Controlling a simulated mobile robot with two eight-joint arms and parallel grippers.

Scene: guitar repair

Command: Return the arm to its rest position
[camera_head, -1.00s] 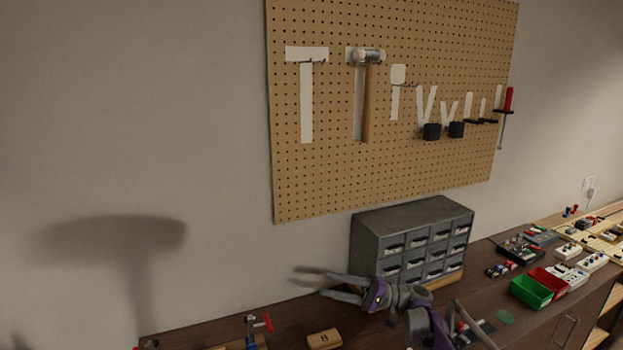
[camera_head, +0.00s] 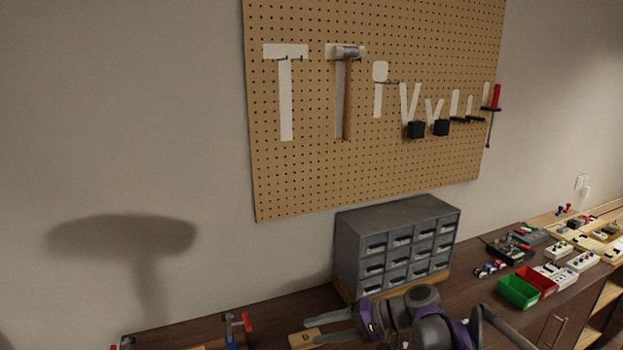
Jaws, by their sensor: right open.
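My right gripper (camera_head: 325,330) is low in the head view, pointing left above the workbench, in front of the grey drawer cabinet (camera_head: 397,214). Its two fingers are apart, with nothing seen between them. A wooden block (camera_head: 304,340) lies on the bench just past the fingertips, partly covered by them. The rest of my right arm comes in from the bottom right. My left gripper is not in view.
A pegboard (camera_head: 300,185) on the wall holds a hammer (camera_head: 347,95) and a red-handled screwdriver (camera_head: 495,98). Green (camera_head: 517,291) and red (camera_head: 541,279) bins stand on the bench at right. A red and blue clamp (camera_head: 231,328) is at lower left.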

